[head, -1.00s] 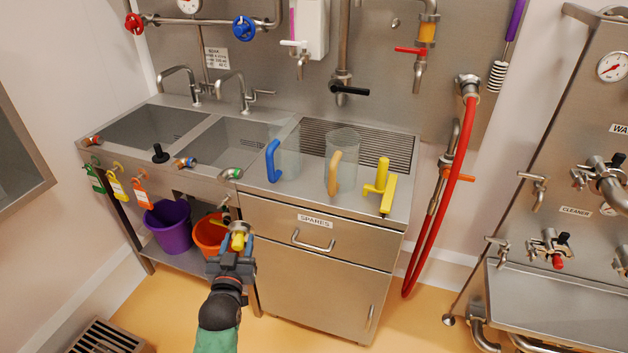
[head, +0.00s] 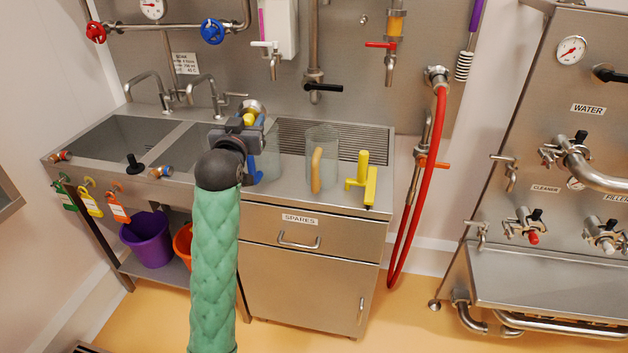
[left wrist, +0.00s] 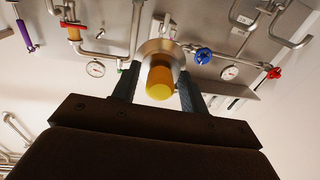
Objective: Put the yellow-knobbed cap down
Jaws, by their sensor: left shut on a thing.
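My left gripper (head: 243,131) is raised over the sink unit, in front of the back wall panel. It is shut on the yellow-knobbed cap (head: 251,108), a steel disc with a yellow knob. In the left wrist view the yellow knob (left wrist: 160,84) sits between the two dark fingers, with the steel disc beyond it. In the head view the gripper hides part of the sink and the blue-handled jug behind it. My right gripper is not in view.
The counter (head: 332,203) holds a clear jug with a blue handle (head: 252,169), a clear jug with a tan handle (head: 317,170) and a yellow tool (head: 368,186). A ribbed drainboard (head: 350,141) lies behind. Taps (head: 208,92) rise at the back. A red hose (head: 420,190) hangs at right.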

